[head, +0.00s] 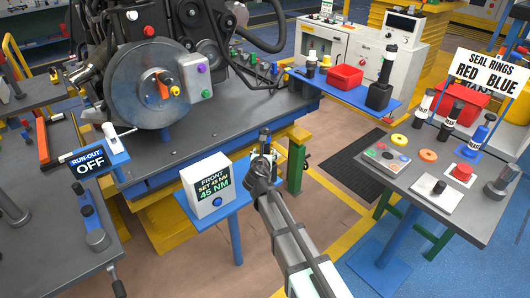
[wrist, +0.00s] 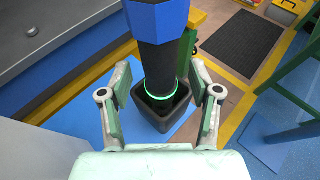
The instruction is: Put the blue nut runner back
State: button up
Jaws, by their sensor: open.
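In the wrist view the blue nut runner (wrist: 157,22) stands upright, with a blue upper part, a black body and a lit green ring low down. Its lower end is inside a dark square holder (wrist: 140,115) on a blue plate (wrist: 187,128). My gripper (wrist: 160,95) is open, with one finger on each side of the nut runner and a visible gap to each finger. The nut runner's top is cut off in the wrist view.
The grey bench with the large disc assembly (head: 157,85) is at left. A "RUN-OUT OFF" sign (head: 88,165) stands before it. The seal-ring table (head: 408,198) is at right, with a dark floor mat (head: 352,165) between. Another dark tool (head: 384,80) stands on the rear blue shelf.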

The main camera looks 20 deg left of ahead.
jog(key=v, duration=0.9)
jog(key=d+f+m+g+h, duration=0.4)
jog(key=d+f+m, duration=0.5)
jog(key=d+f, duration=0.85)
jog(key=s+d+f+m+g+h, duration=0.1)
jog(key=s+d+f+m+g, duration=0.1)
jog(key=s+d+f+m, duration=0.4)
jog(key=s+d+f+m+g+h, duration=0.1)
jog(key=s+d+f+m+g, duration=0.2)
jog(key=d+f, duration=0.5)
jog(key=s+d+f+m+g, duration=0.3)
jog(key=s+d+f+m, duration=0.25)
jog(key=s, duration=0.35)
jog(key=s+d+f+m+g, duration=0.3)
jog(key=s+d+f+m, duration=0.25)
jog(key=s, duration=0.35)
jog(key=s+d+f+m+g+y, duration=0.1)
jog(key=s+m+g, duration=0.1)
jog(key=s+m, duration=0.3)
jog(key=s+f+m+g+y, duration=0.1)
jog(key=s+m+g, duration=0.2)
jog(key=s, duration=0.9)
jog(key=shift+d+f+m+y, duration=0.3)
jog(key=shift+d+m, duration=0.1)
jog(key=shift+m, duration=0.5)
